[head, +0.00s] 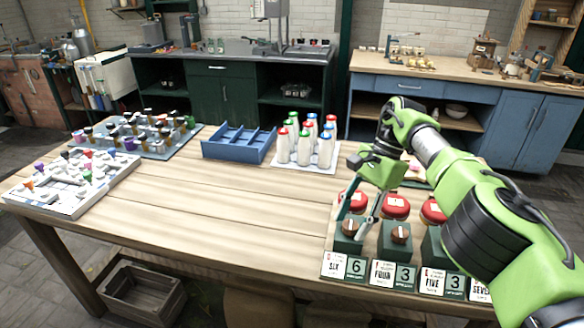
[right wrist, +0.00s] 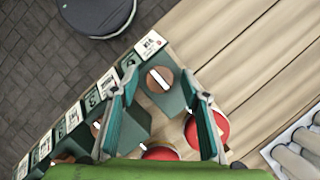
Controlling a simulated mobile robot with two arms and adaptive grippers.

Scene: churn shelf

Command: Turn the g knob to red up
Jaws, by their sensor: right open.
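Several round brown knobs with a white stripe sit on dark green blocks along a board at the table's front right. I cannot read a letter g on any of them. The leftmost knob (head: 348,229) is by the "SIX" card; in the right wrist view this knob (right wrist: 160,79) lies between the fingers, its stripe slanting. My right gripper (head: 354,230) is open around it, with a finger on either side and gaps showing; it also fills the right wrist view (right wrist: 159,82). A second knob (head: 401,233) is by the "FOUR" card. My left gripper is not in view.
Red-lidded jars (head: 396,204) stand close behind the blocks. Number cards (head: 382,273) line the front edge. A blue divided tray (head: 237,141), white bottles (head: 305,145) and two boards of small pieces lie further back. The table's middle is clear.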

